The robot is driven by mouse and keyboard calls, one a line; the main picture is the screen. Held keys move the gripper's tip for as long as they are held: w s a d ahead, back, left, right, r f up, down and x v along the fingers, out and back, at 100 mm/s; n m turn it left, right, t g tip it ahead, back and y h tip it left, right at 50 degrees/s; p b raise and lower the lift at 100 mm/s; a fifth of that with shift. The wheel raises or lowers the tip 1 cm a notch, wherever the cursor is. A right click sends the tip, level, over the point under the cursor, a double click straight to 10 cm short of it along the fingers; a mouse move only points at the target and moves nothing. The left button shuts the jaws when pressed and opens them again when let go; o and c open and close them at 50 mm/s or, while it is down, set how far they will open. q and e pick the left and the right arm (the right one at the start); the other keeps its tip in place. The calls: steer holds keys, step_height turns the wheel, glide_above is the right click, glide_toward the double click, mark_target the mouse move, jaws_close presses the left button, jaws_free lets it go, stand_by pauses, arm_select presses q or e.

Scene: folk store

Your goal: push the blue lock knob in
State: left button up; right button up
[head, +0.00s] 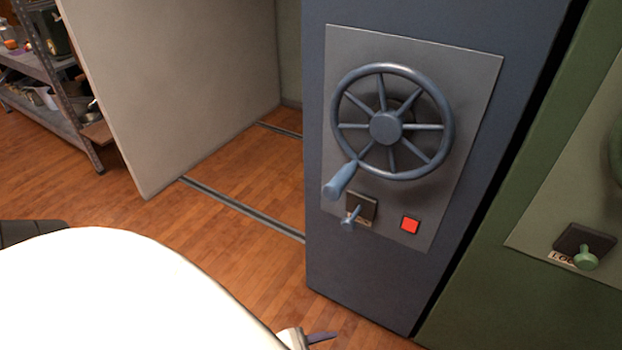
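The blue lock knob (349,222) sticks out on a thin stem from a small dark plate (362,207) on the blue cabinet's grey panel. The large white shape at the bottom left is part of my own arm. A small piece of what seems to be my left gripper (318,337) shows at the bottom edge, below and apart from the knob. Its fingers are mostly cut off by the frame. My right gripper is not in view.
The wheel's crank handle (340,180) juts out just above the knob. A green cabinet (520,295) with a green knob (586,258) stands at the right. Floor rails (240,208) run left of the blue cabinet. A metal shelf (62,125) stands far left.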

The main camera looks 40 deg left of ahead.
arm_select(q)
steer(key=w+a+f+m+t+y+b, duration=0.25)
steer(key=w+a+m+b, duration=0.25)
steer(key=a+m, duration=0.3)
steer(key=m+t+y+b, duration=0.5)
steer(key=m+b, duration=0.4)
steer(key=m, duration=1.2)
glide_toward(347, 227)
steer(key=shift+t+h, duration=0.45)
steer(key=shift+h, duration=0.2)
steer(key=x, duration=0.5)
steer(key=a+x, duration=0.1)
steer(key=x, duration=0.1)
steer(key=shift+w+f+b, duration=0.2)
steer(key=shift+w+b, duration=0.1)
steer(key=shift+w+a, duration=0.15)
steer(key=shift+w, duration=0.35)
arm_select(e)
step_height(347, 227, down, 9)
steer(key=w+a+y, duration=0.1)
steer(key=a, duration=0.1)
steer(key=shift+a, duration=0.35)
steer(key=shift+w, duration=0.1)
